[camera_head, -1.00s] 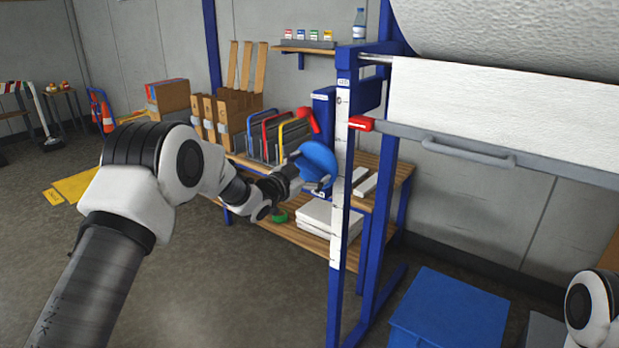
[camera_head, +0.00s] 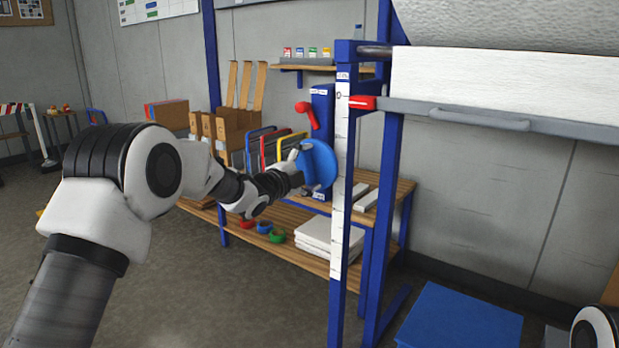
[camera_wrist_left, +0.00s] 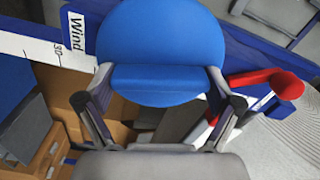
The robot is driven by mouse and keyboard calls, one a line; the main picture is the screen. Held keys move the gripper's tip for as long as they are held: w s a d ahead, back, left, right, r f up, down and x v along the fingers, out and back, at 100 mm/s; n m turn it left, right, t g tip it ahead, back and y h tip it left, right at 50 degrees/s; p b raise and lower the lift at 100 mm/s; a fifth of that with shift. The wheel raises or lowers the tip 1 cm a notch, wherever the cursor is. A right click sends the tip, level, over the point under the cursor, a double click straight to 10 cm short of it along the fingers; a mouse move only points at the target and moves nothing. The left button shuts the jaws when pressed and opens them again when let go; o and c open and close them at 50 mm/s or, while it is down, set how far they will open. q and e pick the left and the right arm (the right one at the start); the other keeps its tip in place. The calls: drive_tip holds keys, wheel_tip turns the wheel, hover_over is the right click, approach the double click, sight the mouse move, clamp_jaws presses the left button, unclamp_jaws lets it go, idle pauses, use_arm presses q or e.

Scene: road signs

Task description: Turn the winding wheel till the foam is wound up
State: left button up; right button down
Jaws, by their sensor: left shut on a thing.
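The blue winding wheel (camera_head: 322,160) is on the side of the blue upright frame, at the middle of the head view. My left gripper (camera_head: 299,167) reaches it from the left and is shut on its raised grip bar. In the left wrist view the wheel (camera_wrist_left: 165,35) fills the top middle, with the bar between the fingers of my left gripper (camera_wrist_left: 160,80). The white foam sheet (camera_head: 490,80) hangs below the large foam roll (camera_head: 510,20) at upper right. My right gripper is out of view.
A red crank handle (camera_head: 306,113) sticks out just above the wheel. A grey bar (camera_head: 480,118) runs along the sheet's lower edge. A blue box (camera_head: 460,318) stands on the floor at lower right. A wooden shelf unit (camera_head: 300,250) stands behind the wheel.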

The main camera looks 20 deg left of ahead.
use_arm(q)
drive_tip(key=shift+r+m+b, duration=0.2)
drive_tip(key=shift+m+b, duration=0.15)
drive_tip(key=shift+m, duration=0.15)
drive_tip(key=shift+r, duration=0.1)
drive_tip(key=o, duration=0.7)
drive_tip(key=shift+o, duration=0.6)
drive_tip(key=shift+w, duration=0.15)
drive_tip(key=shift+f, duration=0.2)
drive_tip(key=v, duration=1.2)
